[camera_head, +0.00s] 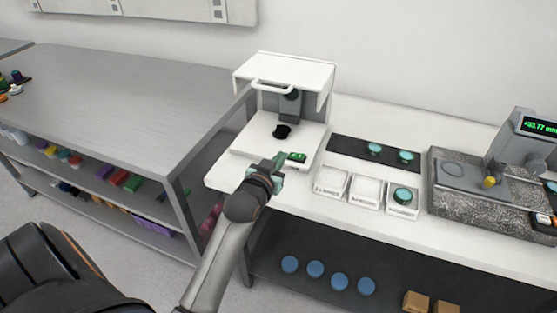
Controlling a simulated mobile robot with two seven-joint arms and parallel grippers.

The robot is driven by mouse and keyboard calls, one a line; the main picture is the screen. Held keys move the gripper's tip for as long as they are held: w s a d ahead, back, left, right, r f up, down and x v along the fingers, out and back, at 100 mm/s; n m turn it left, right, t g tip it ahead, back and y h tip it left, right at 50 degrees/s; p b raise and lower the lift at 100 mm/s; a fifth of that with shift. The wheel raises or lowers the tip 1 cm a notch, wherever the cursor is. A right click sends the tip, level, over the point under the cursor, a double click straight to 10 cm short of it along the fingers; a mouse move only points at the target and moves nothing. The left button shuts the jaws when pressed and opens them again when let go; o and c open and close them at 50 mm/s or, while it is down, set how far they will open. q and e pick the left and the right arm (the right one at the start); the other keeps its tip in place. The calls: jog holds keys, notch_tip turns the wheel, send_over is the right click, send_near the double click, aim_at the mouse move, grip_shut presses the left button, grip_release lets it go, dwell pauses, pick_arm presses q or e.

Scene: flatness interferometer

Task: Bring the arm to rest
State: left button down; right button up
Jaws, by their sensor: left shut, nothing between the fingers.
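My left gripper (277,164) is shut and empty. It is in front of the white interferometer (262,150), near the front edge of its base, beside a small green-lit panel (297,157). I cannot tell whether it touches the instrument. The instrument's white hood with a bar handle (272,87) is raised. A small black round stage (282,131) shows below the hood, and nothing clear lies on it. My left arm reaches up from the bottom of the head view. My right gripper is not in view.
A white bench (342,213) carries three labelled trays; the right tray (403,211) holds a teal disc. Two teal discs (375,149) rest on a black mat (345,152). A granite gauge stand (450,207) is at right. A grey shelved table (120,95) stands left, its top mostly clear.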

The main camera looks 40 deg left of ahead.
pick_arm(q)
jog(key=shift+s+d+r, duration=0.1)
jog(key=shift+s, duration=0.35)
dwell(0.3)
jog(key=s+d+f+m+g+h, duration=0.1)
jog(key=s+d+f+g, duration=0.3)
jog(key=s, duration=0.5)
jog(key=s+d+f+m+g+h, duration=0.2)
jog(key=s+d+f+g, duration=0.15)
jog(key=s, duration=0.55)
jog(key=s+d+f+m+g+h, duration=0.1)
jog(key=s+d+f+g, duration=0.3)
jog(key=s, duration=0.5)
jog(key=w+d+f+t+h, duration=0.1)
jog(key=w+d+f+t, duration=0.1)
jog(key=f, duration=0.3)
jog(key=w+d+f+t, duration=0.2)
jog(key=f+t, duration=0.2)
jog(key=f, duration=0.2)
jog(key=shift+d+f+h, duration=0.3)
jog(key=shift+d+h, duration=0.1)
